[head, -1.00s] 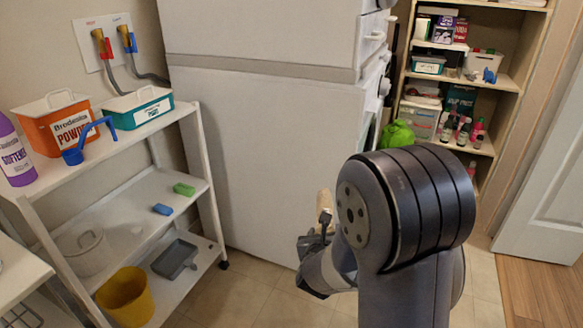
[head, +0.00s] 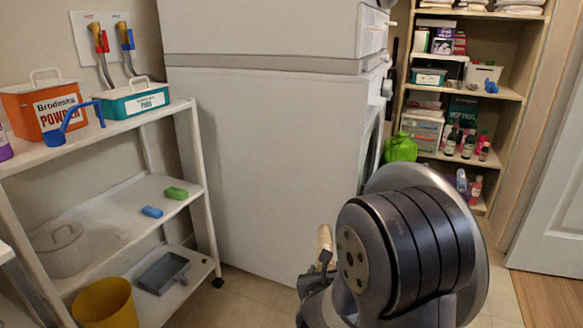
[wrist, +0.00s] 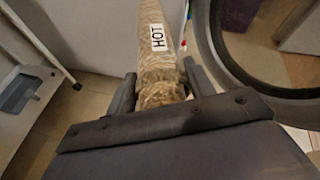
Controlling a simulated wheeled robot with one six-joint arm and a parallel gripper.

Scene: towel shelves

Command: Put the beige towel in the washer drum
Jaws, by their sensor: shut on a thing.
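My gripper (wrist: 160,88) is shut on the beige towel (wrist: 150,75), a ribbed roll that sticks out beyond the jaws. A white label reading HOT shows on or against the roll in the wrist view. In the head view the towel (head: 325,241) is a small pale tip above my gripper (head: 322,264), partly hidden by my arm. The white washer (head: 270,150) stands ahead, side-on, beneath another white appliance. Its round dark door ring (wrist: 222,72) is at the right of the wrist view, apart from the towel.
A white shelf cart (head: 100,215) stands at left, holding an orange powder box (head: 28,112), a teal box (head: 138,105) and a yellow bucket (head: 108,308). A green bag (head: 400,148) is beyond the washer front. Wooden shelves (head: 470,88) stand behind. Tiled floor shows between cart and arm.

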